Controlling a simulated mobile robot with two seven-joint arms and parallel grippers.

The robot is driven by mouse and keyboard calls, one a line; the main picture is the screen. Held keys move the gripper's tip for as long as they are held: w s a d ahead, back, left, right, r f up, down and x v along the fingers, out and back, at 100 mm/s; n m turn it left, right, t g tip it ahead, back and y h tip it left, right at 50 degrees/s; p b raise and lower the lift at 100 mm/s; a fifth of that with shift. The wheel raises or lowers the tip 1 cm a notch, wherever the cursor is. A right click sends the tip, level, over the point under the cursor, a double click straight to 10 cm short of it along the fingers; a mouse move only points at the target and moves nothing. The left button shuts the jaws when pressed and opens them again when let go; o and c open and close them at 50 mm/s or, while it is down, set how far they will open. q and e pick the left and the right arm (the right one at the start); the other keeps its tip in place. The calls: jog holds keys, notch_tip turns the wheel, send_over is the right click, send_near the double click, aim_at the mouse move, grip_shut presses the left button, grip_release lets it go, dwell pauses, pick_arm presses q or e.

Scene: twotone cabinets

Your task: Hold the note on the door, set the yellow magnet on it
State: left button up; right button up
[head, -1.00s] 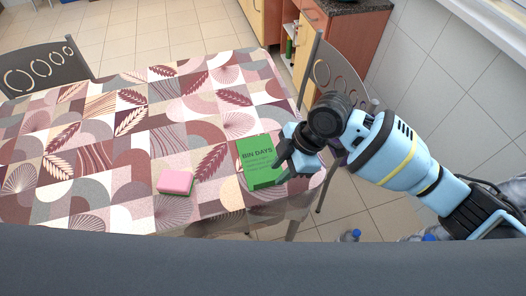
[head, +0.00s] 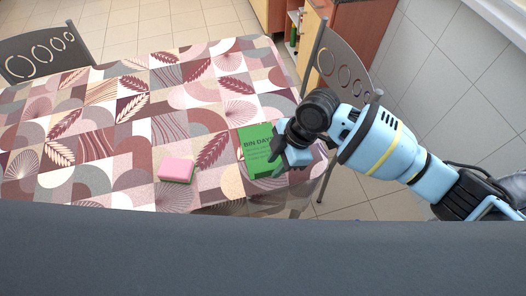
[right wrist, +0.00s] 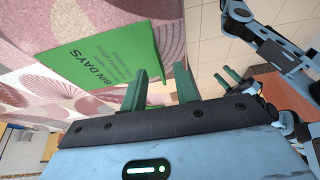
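The green note (head: 256,150), printed "BIN DAYS", lies flat on the patterned table near its right end. It also shows in the right wrist view (right wrist: 100,62). My right gripper (head: 276,158) is at the note's right edge and covers part of it in the head view. In the right wrist view its two fingers (right wrist: 160,90) stand apart with the note's edge near them; contact cannot be told. My left gripper shows small in the right wrist view (right wrist: 226,76), its fingers apart and empty. The yellow magnet and the door for the note are not seen.
A pink and green sponge (head: 176,171) lies on the table (head: 110,165) left of the note. A grey chair (head: 343,75) stands at the table's right end, another chair (head: 42,55) at the far left.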

jog(key=shift+x, duration=1.4)
jog(key=shift+c, duration=0.3)
grip_shut()
jog(key=shift+r, duration=0.15)
